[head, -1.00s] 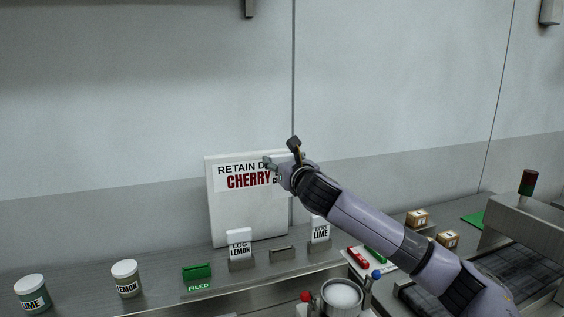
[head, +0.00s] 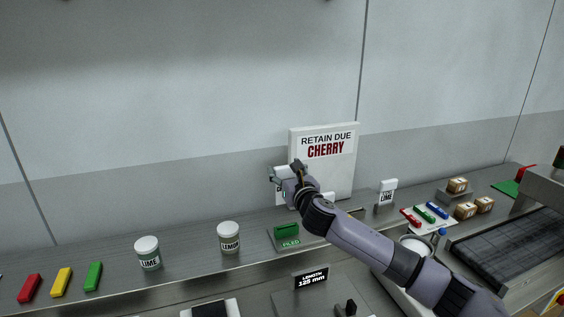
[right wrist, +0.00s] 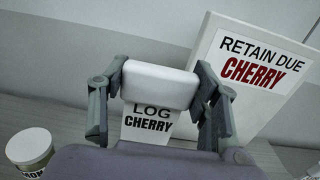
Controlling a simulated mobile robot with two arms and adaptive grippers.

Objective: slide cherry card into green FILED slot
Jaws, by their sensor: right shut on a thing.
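The cherry card (right wrist: 150,115) is white with a thick white top and reads LOG CHERRY in the right wrist view. My right gripper (right wrist: 158,95) is shut on it, one finger on each side of its top. In the head view, my right gripper (head: 281,175) is at the left edge of the RETAIN DUE CHERRY sign (head: 326,146), raised above the shelf. The green FILED slot (head: 286,231) stands on the shelf below the gripper, with clear space between. My wrist and arm hide much of the card there. My left gripper is not in view.
A lemon jar (head: 229,238) and a lime jar (head: 148,253) stand left of the slot. A lime card (head: 387,191) stands upright right of the sign. My right arm covers the shelf between slot and lime card.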

